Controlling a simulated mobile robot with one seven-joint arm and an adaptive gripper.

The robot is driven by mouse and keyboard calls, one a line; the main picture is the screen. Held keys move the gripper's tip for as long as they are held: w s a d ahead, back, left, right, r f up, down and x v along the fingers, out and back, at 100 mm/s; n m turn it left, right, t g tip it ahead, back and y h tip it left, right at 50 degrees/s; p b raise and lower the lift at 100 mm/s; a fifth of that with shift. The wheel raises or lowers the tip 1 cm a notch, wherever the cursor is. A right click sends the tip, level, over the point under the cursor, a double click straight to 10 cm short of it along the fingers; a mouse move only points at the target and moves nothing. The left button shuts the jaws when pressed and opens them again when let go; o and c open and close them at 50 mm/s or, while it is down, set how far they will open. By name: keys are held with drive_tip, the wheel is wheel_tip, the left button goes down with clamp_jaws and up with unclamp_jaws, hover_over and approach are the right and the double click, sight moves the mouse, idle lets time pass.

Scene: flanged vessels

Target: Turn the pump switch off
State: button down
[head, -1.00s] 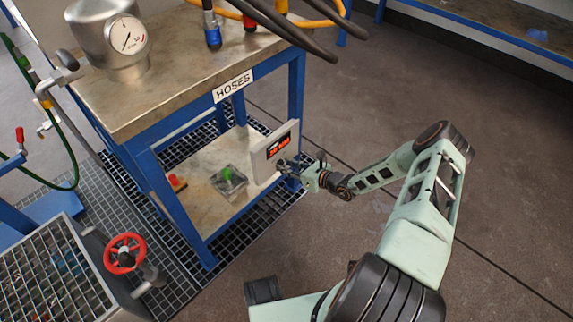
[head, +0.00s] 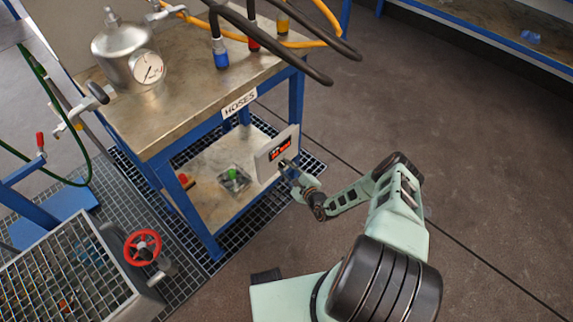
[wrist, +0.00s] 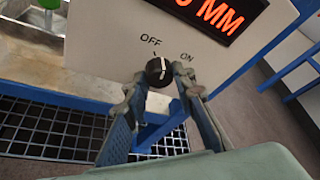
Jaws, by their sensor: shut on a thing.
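The pump switch is a small black knob (wrist: 158,73) with a white pointer line, on the front of a pale control box (wrist: 105,35). OFF is printed above it and ON to its upper right. The pointer stands roughly upright in the wrist view; I cannot tell exactly which mark it meets. My gripper (wrist: 161,77) has one fingertip on each side of the knob and is shut on it. In the head view, the box (head: 264,168) stands on the cart's lower shelf, and my gripper (head: 287,167) meets its front; the knob is hidden there.
The blue-legged cart (head: 187,112) carries a metal vessel with a gauge (head: 147,67) and hoses on top. A green-topped item (head: 233,178) sits on its lower shelf. A red handwheel (head: 142,247) is at lower left. Open floor lies to the right.

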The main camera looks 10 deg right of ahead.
sight(282, 147)
drive_tip(key=shift+f+n+t+h+b, duration=0.25)
drive_tip(key=shift+n+t+b, duration=0.45)
drive_tip(key=shift+n, duration=0.5)
drive_tip(key=shift+n+b, duration=0.65)
drive_tip(key=shift+n, duration=0.05)
drive_tip(key=shift+r+t, duration=0.1)
drive_tip(key=shift+t, duration=0.2)
drive_tip(key=shift+a, duration=0.1)
drive_tip(key=c, duration=1.6)
unclamp_jaws()
drive_tip(key=shift+r, duration=0.1)
drive_tip(key=shift+h, duration=0.25)
drive_tip(key=r, duration=0.9)
drive_tip(key=shift+w+d, duration=0.15)
drive_tip(key=shift+d, duration=0.15)
drive_tip(key=shift+a+r, duration=0.2)
drive_tip(key=shift+r, duration=0.3)
